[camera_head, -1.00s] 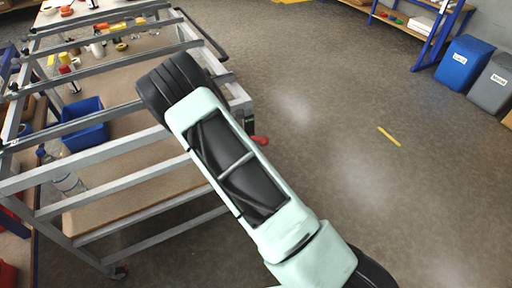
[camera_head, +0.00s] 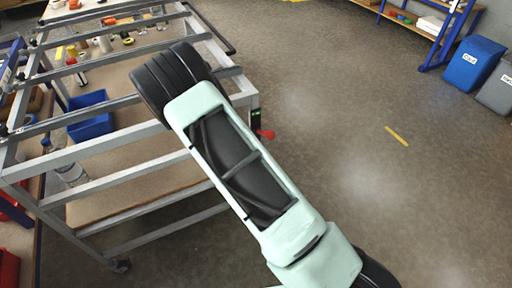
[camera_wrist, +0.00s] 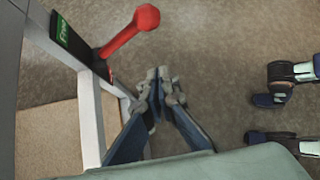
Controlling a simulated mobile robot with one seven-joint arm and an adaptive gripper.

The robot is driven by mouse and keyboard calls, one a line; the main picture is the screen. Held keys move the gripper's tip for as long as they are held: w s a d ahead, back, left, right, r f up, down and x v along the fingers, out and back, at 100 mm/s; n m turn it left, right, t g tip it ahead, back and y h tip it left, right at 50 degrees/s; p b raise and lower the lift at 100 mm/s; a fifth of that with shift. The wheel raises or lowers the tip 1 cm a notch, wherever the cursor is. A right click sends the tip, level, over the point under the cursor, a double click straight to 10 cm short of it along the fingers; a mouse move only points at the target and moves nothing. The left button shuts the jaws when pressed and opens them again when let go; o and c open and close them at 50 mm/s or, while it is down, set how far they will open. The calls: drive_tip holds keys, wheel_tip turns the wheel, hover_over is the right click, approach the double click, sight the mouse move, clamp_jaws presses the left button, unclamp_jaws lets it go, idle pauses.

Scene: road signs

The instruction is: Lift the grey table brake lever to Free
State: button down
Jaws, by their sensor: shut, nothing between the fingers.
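The brake lever has a red handle with a rounded end (camera_wrist: 132,28), and sits on the side of the grey metal table frame (camera_wrist: 90,125). A dark plate beside it carries a green label reading "Free" (camera_wrist: 62,30). In the wrist view the handle sticks out from the plate towards the upper right. In the head view the red handle (camera_head: 266,134) shows just right of my arm, below the green label (camera_head: 256,114). My gripper (camera_wrist: 163,78) is shut and empty, below and right of the handle, apart from it. The arm hides the gripper in the head view.
The grey frame table (camera_head: 105,183) has open rails over a brown lower board. It holds a blue bin (camera_head: 90,117) and a bottle (camera_head: 67,170). Open floor (camera_head: 340,170) lies right of my arm. Blue and grey bins (camera_head: 474,63) stand far right.

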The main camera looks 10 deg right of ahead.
drive_tip(key=shift+w+v, duration=0.1)
drive_tip(key=shift+v, duration=0.85)
drive_tip(key=shift+w+v, duration=0.15)
drive_tip(key=shift+v, duration=0.8)
drive_tip(key=shift+a, duration=0.15)
